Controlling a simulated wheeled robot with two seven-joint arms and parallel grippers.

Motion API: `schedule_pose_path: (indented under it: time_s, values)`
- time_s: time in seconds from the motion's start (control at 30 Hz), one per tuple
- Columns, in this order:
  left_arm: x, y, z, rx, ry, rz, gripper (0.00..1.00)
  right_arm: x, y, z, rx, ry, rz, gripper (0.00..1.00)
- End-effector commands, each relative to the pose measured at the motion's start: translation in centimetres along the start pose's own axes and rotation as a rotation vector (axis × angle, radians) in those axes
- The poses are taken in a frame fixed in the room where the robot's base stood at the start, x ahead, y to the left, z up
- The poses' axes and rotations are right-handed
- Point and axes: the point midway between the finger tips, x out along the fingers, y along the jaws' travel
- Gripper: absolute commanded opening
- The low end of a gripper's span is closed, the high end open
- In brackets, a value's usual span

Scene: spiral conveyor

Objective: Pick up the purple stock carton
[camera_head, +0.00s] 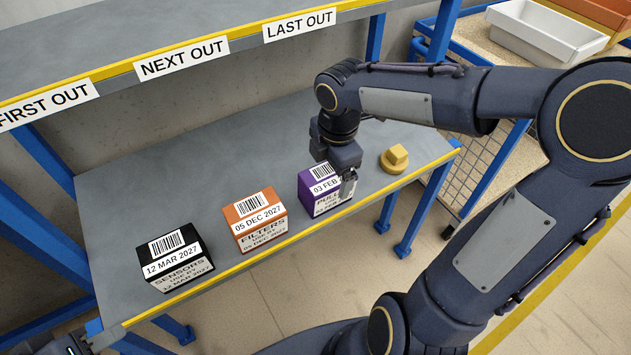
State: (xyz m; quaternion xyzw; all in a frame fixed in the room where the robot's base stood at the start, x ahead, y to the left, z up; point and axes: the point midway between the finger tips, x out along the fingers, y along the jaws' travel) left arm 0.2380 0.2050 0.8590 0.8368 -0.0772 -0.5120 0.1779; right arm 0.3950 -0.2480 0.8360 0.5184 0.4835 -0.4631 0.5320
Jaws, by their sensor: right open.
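The purple stock carton (309,196) sits on the grey lower shelf near its front edge, with a white label reading 03 FEB, partly covered. My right gripper (343,178) reaches down from above over the carton's right part. It is open. One finger shows at the carton's right front, and the other finger is hidden. I cannot tell whether it touches the carton. A small part of my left gripper (77,345) shows at the bottom left corner, and its jaws cannot be made out.
An orange carton (254,221) and a black carton (175,258) stand left of the purple one. A yellow knobbed object (395,159) lies to its right. The upper shelf (190,30) overhangs behind. A cart with a white bin (545,35) stands at the upper right.

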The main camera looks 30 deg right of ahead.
Motion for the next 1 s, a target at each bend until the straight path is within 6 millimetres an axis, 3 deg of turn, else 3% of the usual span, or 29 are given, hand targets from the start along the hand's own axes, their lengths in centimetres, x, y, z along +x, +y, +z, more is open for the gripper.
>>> schedule_pose_path:
  time_s: [0.37,0.63,0.9,1.0]
  values:
    - [1.0,-0.5,0.5,0.000,0.001,0.000,0.36,3.9,0.4,0.0,-0.047,0.001,-0.006,0.89]
    - [2.2,-1.0,1.1,0.000,0.000,0.000,0.36,7.8,0.5,-0.1,-0.046,0.002,-0.006,0.89]
    - [2.2,-1.0,1.1,0.000,0.000,0.000,0.36,8.2,0.5,-0.1,-0.045,0.001,-0.005,0.89]
    - [2.2,-1.0,1.1,0.000,0.000,0.000,0.36,8.2,0.5,-0.1,-0.045,0.001,-0.005,0.76]
